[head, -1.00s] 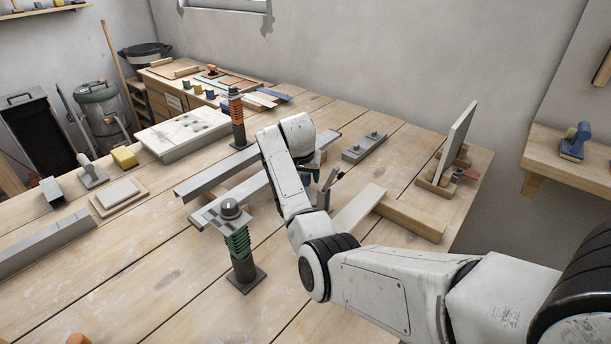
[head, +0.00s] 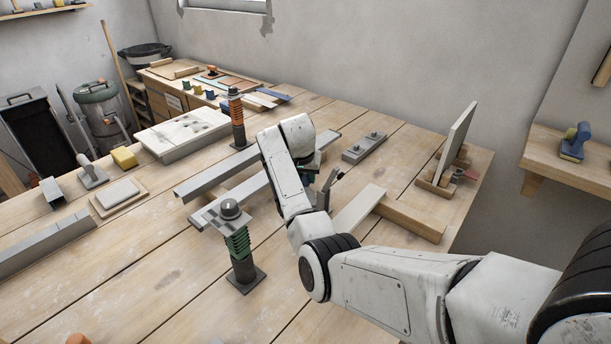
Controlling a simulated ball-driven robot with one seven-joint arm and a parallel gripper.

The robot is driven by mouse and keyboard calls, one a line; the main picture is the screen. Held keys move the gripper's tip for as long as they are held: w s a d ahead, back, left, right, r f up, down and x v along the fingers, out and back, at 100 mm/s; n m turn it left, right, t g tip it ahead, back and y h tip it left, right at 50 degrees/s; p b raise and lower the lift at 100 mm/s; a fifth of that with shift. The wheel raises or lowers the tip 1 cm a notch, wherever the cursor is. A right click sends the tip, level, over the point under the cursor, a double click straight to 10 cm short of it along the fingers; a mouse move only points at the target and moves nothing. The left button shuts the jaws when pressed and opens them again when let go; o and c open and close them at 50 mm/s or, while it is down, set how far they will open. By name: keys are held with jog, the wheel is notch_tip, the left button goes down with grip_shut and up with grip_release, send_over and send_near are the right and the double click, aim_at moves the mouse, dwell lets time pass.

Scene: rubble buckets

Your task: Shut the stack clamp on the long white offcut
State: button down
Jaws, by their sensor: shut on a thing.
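The long white offcut (head: 358,208) is a pale flat strip lying on the bench, right of my forearm. Its near end and part of its left side are hidden by my arm. The stack clamp (head: 328,186) looks like a small dark grey part with an upright lever, at the left side of the offcut's visible length. My wrist covers much of it, so I cannot tell whether its jaw touches the offcut. My gripper (head: 318,166) is mostly hidden behind my wrist. It is shut on what appears to be the clamp's lever.
Grey metal rails (head: 205,179) lie left of my wrist. A green-ringed post (head: 238,243) stands in front and an orange-ringed post (head: 237,118) behind. A wooden bar (head: 412,216) and an upright grey panel (head: 456,143) are at the right.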

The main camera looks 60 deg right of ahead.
dwell(0.4)
jog(key=shift+s+d+m+g, duration=0.3)
jog(key=shift+s+m, duration=0.05)
jog(key=shift+m, duration=0.3)
jog(key=shift+s+d+m+g, duration=0.25)
jog(key=shift+s+m+g, duration=0.1)
jog(key=shift+m, duration=0.3)
jog(key=s+m, duration=0.1)
jog(key=m+g, duration=0.1)
jog(key=shift+s+d+m, duration=0.35)
jog(key=shift+s+m, duration=0.05)
jog(key=s+m, duration=0.1)
jog(key=s+m+g+b, duration=0.1)
jog(key=m, duration=0.1)
jog(key=shift+s+d, duration=0.15)
jog(key=shift+d, duration=0.05)
jog(key=shift+s+a+m+g+y, duration=0.1)
jog(key=shift+s+m+g+y, duration=0.15)
jog(key=shift+s+m, duration=0.4)
jog(key=shift+s+a+m+g+y, duration=0.1)
jog(key=shift+s+m+g+y, duration=0.15)
jog(key=shift+m, duration=0.6)
jog(key=shift+s, duration=0.2)
jog(key=c, duration=0.8)
grip_release()
jog(key=shift+w+r, duration=0.1)
